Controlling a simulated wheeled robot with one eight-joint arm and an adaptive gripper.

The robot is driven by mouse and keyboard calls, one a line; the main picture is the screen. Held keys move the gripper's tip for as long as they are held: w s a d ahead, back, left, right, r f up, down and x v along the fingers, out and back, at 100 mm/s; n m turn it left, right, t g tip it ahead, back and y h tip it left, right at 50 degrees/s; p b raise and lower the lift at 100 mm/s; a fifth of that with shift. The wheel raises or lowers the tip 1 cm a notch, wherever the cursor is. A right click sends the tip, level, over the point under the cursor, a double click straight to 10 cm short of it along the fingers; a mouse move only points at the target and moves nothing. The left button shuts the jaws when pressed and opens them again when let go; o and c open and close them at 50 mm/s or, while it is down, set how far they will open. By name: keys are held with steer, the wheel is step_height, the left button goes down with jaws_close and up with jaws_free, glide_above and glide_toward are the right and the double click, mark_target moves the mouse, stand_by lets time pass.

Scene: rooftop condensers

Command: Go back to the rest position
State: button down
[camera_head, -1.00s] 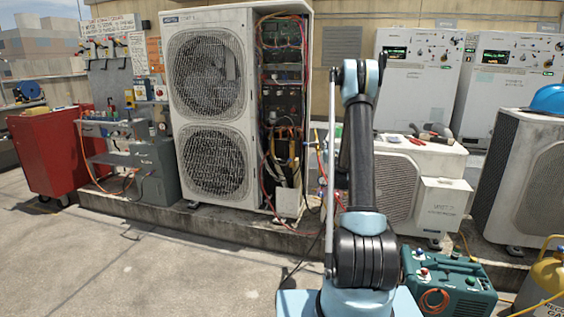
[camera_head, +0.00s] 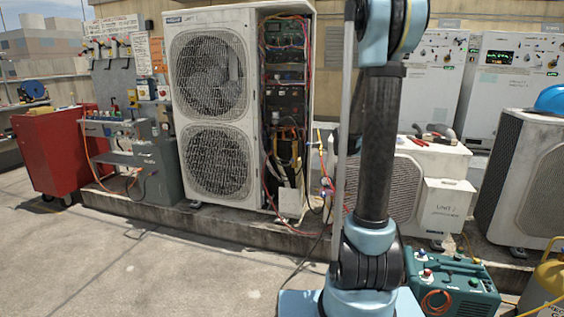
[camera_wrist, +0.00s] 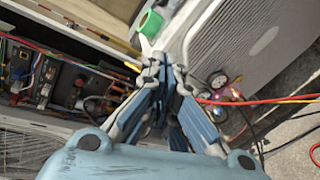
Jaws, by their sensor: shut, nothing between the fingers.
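My gripper (camera_wrist: 162,68) shows in the wrist view, its blue and grey fingers together with nothing held between them. In the head view my arm rises upright in front of the condensers, and the gripper itself is out of sight there. In the wrist view the fingers lie between an open electrical compartment (camera_wrist: 62,82) on the left and a grilled unit (camera_wrist: 245,40) on the right. No contact with either can be made out.
The tall two-fan condenser (camera_head: 213,110) stands left of my arm. A low unit (camera_head: 446,205), a green machine (camera_head: 455,285) and a yellow cylinder (camera_head: 545,285) are to the right. A red cabinet (camera_head: 55,150) is far left. Open concrete (camera_head: 130,265) lies at front left.

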steer(key=s+a+f+m+g+y, duration=0.1)
steer(key=s+a+f+m+g, duration=0.2)
steer(key=s, duration=1.3)
steer(key=s+a+f+m+g+y, duration=0.2)
steer(key=s+a+f+m+g, duration=0.2)
steer(key=s, duration=1.3)
steer(key=s+a+f+m+g+y, duration=0.1)
steer(key=s+a+f+m+g, duration=0.3)
steer(key=s, duration=1.2)
step_height(320, 180, down, 5)
steer(key=m+g, duration=0.1)
steer(key=m, duration=0.6)
steer(key=shift+s+m, duration=0.4)
steer(key=shift+d+r, duration=0.1)
steer(key=shift+d, duration=0.05)
